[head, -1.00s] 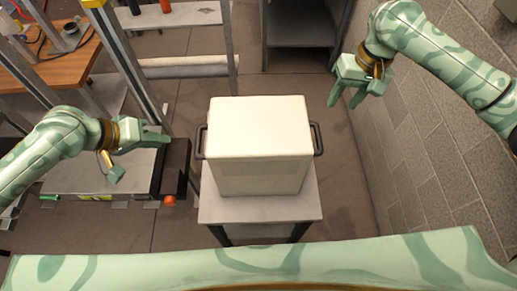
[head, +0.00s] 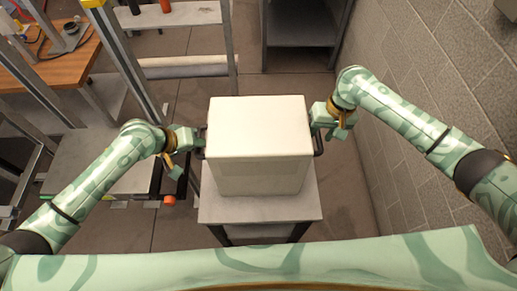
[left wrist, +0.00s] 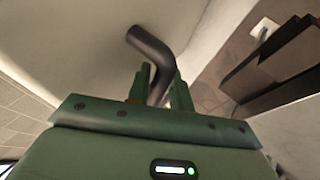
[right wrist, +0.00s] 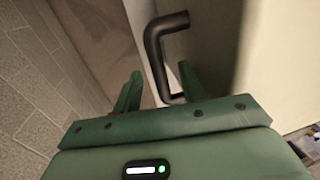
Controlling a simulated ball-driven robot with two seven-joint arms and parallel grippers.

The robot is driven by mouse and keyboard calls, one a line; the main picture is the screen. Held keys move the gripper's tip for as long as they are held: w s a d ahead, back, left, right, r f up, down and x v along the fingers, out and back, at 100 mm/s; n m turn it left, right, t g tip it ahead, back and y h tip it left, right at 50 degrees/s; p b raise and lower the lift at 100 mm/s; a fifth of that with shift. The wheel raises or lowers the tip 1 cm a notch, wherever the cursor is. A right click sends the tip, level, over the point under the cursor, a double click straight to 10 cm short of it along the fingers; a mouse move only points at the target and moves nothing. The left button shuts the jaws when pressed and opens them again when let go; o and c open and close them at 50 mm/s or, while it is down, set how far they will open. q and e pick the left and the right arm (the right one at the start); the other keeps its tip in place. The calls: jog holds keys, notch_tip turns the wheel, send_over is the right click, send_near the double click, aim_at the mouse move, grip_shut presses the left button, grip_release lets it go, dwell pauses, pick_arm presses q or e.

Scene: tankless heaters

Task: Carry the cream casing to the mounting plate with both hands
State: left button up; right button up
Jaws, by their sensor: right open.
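The cream casing (head: 259,140), a box with a dark handle on each side, stands upright on a small grey stand (head: 262,208) in the head view. My left gripper (head: 194,140) is at its left handle. In the left wrist view that handle (left wrist: 150,50) runs between the close-set fingers (left wrist: 160,88), which appear shut on it. My right gripper (head: 320,122) is at the right handle (head: 319,147), open. In the right wrist view its fingers (right wrist: 158,88) stand apart around the lower part of the handle (right wrist: 155,50), nearer the right finger. I cannot make out the mounting plate.
A grey block wall (head: 430,110) runs close along the right side. A low grey platform (head: 105,165) and metal frame posts (head: 140,75) stand at the left. A dark shelf unit (head: 300,40) is behind. Brown floor shows between the stand and the shelf.

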pick_arm(q)
grip_shut()
pick_arm(e)
jog(key=c, duration=0.7)
grip_shut()
jog(key=shift+r, duration=0.1)
dwell(0.4)
